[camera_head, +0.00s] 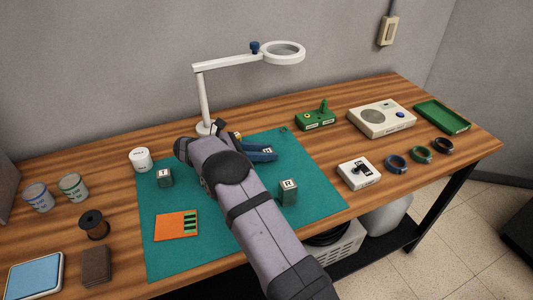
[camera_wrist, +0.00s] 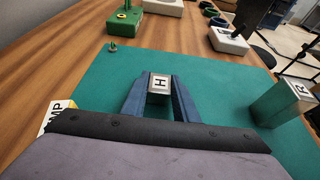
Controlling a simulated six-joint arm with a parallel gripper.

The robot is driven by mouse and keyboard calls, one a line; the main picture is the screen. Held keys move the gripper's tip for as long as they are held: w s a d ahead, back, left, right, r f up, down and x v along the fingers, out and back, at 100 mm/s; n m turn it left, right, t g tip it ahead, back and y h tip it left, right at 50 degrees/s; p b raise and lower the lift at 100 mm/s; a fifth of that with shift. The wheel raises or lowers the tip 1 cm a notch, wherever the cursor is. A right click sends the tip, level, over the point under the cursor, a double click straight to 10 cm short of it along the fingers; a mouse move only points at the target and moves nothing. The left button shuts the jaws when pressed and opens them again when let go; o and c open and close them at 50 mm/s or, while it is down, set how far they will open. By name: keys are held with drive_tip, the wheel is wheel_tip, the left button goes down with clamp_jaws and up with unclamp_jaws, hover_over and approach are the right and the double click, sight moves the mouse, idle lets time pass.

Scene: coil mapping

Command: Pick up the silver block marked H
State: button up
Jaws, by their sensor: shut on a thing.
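The silver block marked H (camera_wrist: 159,83) sits between the two blue fingers of my gripper (camera_wrist: 160,98) in the wrist view, with its letter face up. My gripper is shut on it over the green mat (camera_wrist: 100,82). In the head view my gripper (camera_head: 262,154) is partly hidden by my arm, and the H block (camera_head: 267,150) shows at the fingertips. I cannot tell whether the block touches the mat. A silver block marked R (camera_head: 288,192) stands on the mat to the right, and one marked I (camera_head: 164,178) stands on the left.
An orange card (camera_head: 172,226) lies on the mat. A magnifier lamp (camera_head: 204,105) stands behind. Cups and a spool (camera_head: 94,223) are on the left.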

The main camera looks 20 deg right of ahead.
wheel_tip(320, 180, up, 10)
drive_tip(key=shift+r+b, duration=0.1)
drive_tip(key=shift+b, duration=0.45)
